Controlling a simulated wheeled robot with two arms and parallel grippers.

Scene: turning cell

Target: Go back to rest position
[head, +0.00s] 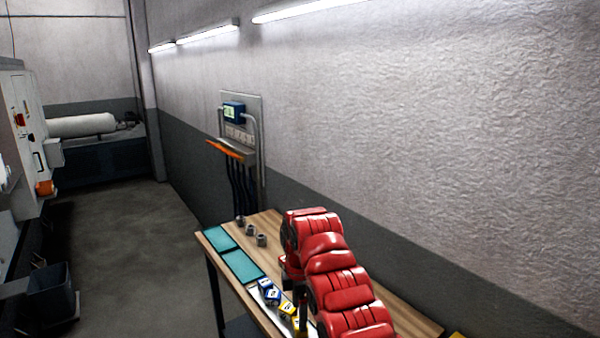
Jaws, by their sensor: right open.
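My right arm reaches in from the bottom, red, over a wooden workbench (408,318). My right gripper (302,316) points down over the near-left part of the bench, beside small blue and yellow boxes (272,296). Its jaws are open, small and partly hidden by the arm. I cannot tell how high it is above the bench. My left gripper is not in view.
Two teal mats (241,266) lie along the bench's left edge. Several grey metal cylinders (261,240) stand near its far end. A wall panel (240,130) hangs behind. A machine (22,135) and dark bin (52,290) are left; the floor (140,250) between is clear.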

